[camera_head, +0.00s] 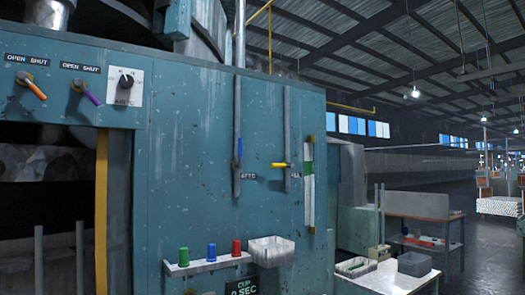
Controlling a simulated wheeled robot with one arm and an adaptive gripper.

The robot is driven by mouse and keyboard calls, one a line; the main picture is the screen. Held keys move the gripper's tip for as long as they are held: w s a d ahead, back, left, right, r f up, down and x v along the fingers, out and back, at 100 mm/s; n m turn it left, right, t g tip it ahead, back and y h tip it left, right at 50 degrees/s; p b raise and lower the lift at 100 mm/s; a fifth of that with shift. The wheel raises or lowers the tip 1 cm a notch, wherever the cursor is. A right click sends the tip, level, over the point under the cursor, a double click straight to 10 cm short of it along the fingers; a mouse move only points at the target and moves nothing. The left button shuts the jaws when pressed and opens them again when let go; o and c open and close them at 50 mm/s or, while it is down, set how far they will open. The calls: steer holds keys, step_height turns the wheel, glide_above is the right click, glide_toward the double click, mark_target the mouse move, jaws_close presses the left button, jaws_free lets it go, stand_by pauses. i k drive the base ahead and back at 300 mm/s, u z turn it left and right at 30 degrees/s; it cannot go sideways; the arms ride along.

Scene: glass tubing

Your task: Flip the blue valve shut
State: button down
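The blue valve (240,148) is a small blue lever on the left-hand vertical grey pipe of the teal machine panel, near the middle of the view. Its handle stands upright, roughly in line with the pipe. My gripper is not in view.
At upper left are an orange lever (36,89) and a purple lever (87,94) under "OPEN SHUT" labels, and a black knob (126,81). Below the pipes, a shelf (208,264) holds green, blue and red pieces beside a white bin (271,250). Worktables stand at right.

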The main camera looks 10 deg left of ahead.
mark_target(240, 165)
steer(key=u, duration=0.35)
steer(key=i, duration=0.7)
steer(key=u, duration=1)
steer(key=i, duration=0.3)
steer(key=u, duration=0.35)
